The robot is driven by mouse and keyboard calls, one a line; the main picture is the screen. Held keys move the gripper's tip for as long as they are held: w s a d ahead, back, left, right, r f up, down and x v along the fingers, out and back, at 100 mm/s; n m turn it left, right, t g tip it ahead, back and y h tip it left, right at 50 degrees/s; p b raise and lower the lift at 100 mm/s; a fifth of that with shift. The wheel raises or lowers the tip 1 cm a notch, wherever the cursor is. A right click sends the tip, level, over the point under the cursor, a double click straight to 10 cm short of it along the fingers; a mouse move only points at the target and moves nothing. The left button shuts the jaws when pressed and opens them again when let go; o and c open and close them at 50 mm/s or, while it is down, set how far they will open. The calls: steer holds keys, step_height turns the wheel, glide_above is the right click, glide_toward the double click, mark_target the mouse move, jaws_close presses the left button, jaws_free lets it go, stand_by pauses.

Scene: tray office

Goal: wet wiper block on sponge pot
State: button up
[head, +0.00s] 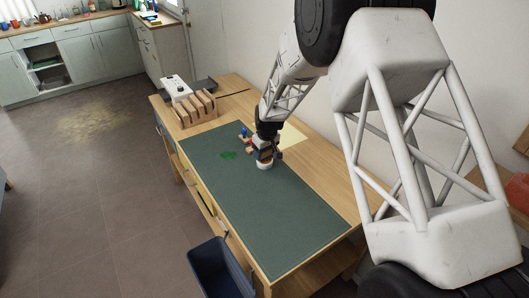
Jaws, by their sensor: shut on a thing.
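My gripper (263,153) points down over the green mat, to the right of its green patch. It is shut on what seems to be the wiper block, a small thing mostly hidden by the fingers. A small white round thing, seemingly the sponge pot (264,166), shows directly under the gripper on the mat. I cannot tell whether the held block touches the pot or is just above it. A green patch (228,155) marks the mat to the left of the gripper.
The green mat (290,215) is clear toward the near end. Small blue and wooden items (244,136) stand close behind the gripper. A pale yellow sheet (291,136) lies to the right. A wooden slotted rack (195,110) stands at the far left. A dark bin (220,268) is beside the desk.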

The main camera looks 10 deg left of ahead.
steer(key=shift+f, duration=0.7)
stand_by(2.0)
steer(key=shift+r, duration=0.1)
steer(key=shift+r, duration=3.5)
steer(key=shift+a+r, duration=0.1)
steer(key=s+a+r, duration=0.6)
steer(key=a+r, duration=0.4)
steer(key=s+a+r+m, duration=0.1)
steer(key=s+a+r, duration=0.6)
steer(key=a+r, duration=0.3)
steer(key=shift+a+r, duration=0.25)
steer(key=shift+r, duration=0.05)
